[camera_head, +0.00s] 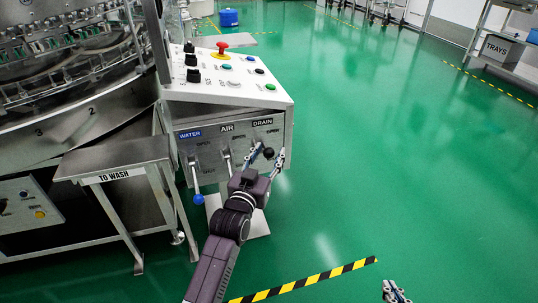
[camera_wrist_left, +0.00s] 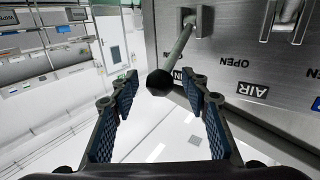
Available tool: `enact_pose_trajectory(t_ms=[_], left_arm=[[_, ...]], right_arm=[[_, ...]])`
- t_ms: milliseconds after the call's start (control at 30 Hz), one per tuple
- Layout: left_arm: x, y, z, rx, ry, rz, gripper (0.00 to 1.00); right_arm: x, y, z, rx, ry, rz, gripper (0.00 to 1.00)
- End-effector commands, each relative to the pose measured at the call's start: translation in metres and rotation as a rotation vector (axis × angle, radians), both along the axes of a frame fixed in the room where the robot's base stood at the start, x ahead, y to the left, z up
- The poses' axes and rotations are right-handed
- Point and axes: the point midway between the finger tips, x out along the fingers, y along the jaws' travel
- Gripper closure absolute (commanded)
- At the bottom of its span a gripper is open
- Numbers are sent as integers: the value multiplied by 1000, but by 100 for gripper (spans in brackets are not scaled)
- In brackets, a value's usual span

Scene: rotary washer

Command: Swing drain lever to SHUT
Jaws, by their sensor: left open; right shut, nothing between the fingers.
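The drain lever's black ball knob (camera_head: 268,153) is below the DRAIN label (camera_head: 263,122) on the front of the control cabinet. In the left wrist view, its grey rod runs from the panel to the black knob (camera_wrist_left: 160,82). My left gripper (camera_head: 269,155) is open around the knob. In the wrist view its two blue-padded fingers (camera_wrist_left: 160,90) stand on either side of the knob, with gaps showing. The lower cabinet front near the lever is partly hidden by my left arm. My right gripper (camera_head: 397,292) is shut and empty at the bottom edge, far from the lever.
The WATER lever with its blue knob (camera_head: 198,200) hangs down at the left. The AIR lever (camera_head: 227,160) is close left of my gripper. Buttons and a red emergency stop (camera_head: 222,46) sit on the sloped top. A TO WASH table (camera_head: 112,157) stands left. Green floor is clear right.

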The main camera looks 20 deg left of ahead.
Motion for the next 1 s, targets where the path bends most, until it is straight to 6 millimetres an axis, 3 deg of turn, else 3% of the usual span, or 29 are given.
enact_pose_trajectory(t_ms=[400,767,1000], left_arm=[[6,0,0,0,1,0,59],[5,0,0,0,1,0,98],[5,0,0,0,0,0,100]], right_arm=[[6,2,7,9,-37,2,100],[5,2,6,8,-35,2,100],[5,2,6,8,-34,2,100]])
